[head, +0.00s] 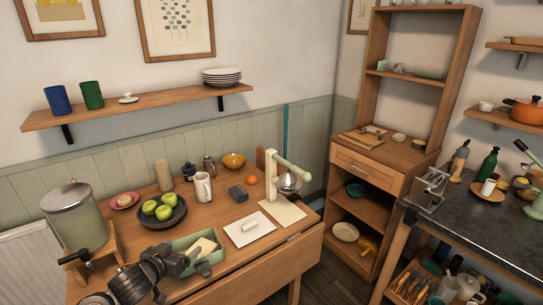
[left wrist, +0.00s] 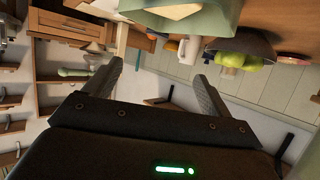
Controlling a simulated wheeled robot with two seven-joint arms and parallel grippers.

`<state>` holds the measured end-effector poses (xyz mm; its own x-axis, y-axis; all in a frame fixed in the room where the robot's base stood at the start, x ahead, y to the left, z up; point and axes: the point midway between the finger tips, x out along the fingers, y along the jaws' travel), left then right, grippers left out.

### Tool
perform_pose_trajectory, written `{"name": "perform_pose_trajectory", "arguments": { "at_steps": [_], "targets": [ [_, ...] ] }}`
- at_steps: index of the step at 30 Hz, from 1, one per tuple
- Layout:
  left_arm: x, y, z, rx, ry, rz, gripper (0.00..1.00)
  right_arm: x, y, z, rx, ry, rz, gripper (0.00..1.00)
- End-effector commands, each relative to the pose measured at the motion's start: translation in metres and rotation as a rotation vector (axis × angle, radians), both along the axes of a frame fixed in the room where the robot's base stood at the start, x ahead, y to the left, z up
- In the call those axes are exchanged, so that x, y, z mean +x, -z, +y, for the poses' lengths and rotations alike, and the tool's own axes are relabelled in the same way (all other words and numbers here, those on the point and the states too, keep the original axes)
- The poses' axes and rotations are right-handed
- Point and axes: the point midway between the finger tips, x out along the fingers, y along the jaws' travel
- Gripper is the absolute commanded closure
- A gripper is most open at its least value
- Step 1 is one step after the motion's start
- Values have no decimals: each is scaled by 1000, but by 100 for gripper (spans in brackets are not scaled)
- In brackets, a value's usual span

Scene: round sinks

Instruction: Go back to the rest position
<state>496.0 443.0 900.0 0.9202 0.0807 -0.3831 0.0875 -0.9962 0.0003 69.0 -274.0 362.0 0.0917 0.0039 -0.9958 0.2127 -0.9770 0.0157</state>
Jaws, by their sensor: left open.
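My left arm comes in from the lower left in the head view. My left gripper (head: 192,263) is at the front of the wooden table (head: 235,275), by the near side of a pale green tray (head: 222,262). In the left wrist view the two fingers of my left gripper (left wrist: 158,85) stand wide apart with nothing between them. The green tray (left wrist: 195,18) shows beyond the fingers in that tilted view. My right gripper shows in neither view.
A dark counter (head: 470,225) stands at right. Floor shows between table and shelf unit (head: 372,165).

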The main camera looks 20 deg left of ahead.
Motion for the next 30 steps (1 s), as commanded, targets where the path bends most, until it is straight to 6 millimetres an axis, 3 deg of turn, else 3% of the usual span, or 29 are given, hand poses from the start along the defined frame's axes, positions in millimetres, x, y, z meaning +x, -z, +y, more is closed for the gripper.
{"name": "perform_pose_trajectory", "arguments": {
  "at_steps": [4, 7, 12, 15, 24, 29, 30],
  "targets": [
    [-6, 8, -6, 3, -3, 24, 17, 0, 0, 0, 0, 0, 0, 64],
    [-27, 32, -24, 18, -14, 103, 17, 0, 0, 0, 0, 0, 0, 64],
    [-93, 83, -76, 61, -4, 343, 17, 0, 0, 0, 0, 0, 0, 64],
    [-128, 101, -104, 76, 24, 470, 17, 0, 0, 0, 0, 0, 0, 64],
    [-212, 120, -169, 77, 143, 750, 17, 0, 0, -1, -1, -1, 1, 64],
    [-250, 119, -199, 59, 223, 868, 17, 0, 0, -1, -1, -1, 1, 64],
    [-249, 128, -199, 64, 228, 881, 17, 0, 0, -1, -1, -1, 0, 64]
  ]
}}
